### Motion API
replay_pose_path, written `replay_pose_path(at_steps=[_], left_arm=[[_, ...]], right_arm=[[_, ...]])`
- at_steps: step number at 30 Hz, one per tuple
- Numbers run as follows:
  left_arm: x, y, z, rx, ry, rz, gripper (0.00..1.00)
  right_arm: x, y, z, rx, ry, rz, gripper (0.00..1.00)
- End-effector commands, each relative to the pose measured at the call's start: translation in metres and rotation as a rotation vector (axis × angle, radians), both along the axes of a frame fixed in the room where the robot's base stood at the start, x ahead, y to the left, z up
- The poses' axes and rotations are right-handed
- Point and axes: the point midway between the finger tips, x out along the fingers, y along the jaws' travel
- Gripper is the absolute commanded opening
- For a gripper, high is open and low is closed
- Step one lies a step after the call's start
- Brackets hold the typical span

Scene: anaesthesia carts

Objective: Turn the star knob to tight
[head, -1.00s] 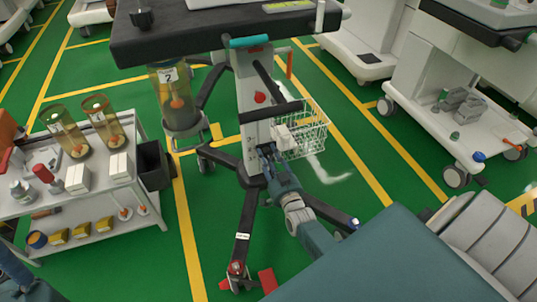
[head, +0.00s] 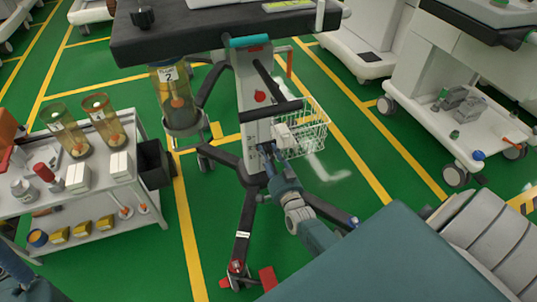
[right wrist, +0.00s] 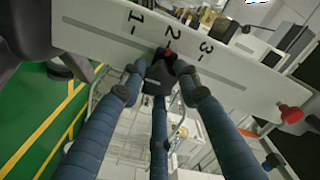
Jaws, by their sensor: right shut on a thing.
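A black knob (right wrist: 159,74) with a red mark sits by the "2" on a pale numbered panel (right wrist: 95,38) in the right wrist view. I take it for the star knob. My right gripper (right wrist: 159,84) has its blue fingers around this knob and is shut on it. In the head view my right gripper (head: 268,153) is at the lower front of the white column (head: 254,82), and its fingers hide the knob. Whether the knob is tight cannot be told. My left gripper is not in view.
A red knob (head: 260,96) sits higher on the column, also in the right wrist view (right wrist: 290,113). A wire basket (head: 308,132) hangs right of the column. Dark base legs (head: 243,222) spread below. A loaded trolley (head: 85,205) stands left.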

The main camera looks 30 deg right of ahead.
Motion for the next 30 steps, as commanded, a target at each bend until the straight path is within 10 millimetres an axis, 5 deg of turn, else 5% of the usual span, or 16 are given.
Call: replay_pose_path(at_steps=[2,3,5,17,30], left_arm=[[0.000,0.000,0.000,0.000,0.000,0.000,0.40],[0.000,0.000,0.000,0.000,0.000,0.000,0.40],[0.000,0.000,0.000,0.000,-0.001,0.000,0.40],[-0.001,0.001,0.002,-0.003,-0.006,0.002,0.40],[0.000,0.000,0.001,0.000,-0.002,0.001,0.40]], right_arm=[[0.001,0.000,0.002,0.000,-0.004,0.000,0.06],[0.001,0.000,0.002,0.000,-0.004,0.000,0.40],[0.001,0.000,0.002,-0.001,-0.004,0.000,0.51],[-0.006,0.001,-0.001,-0.001,0.002,0.000,0.51],[-0.065,0.017,0.000,0.000,-0.001,0.002,0.51]])
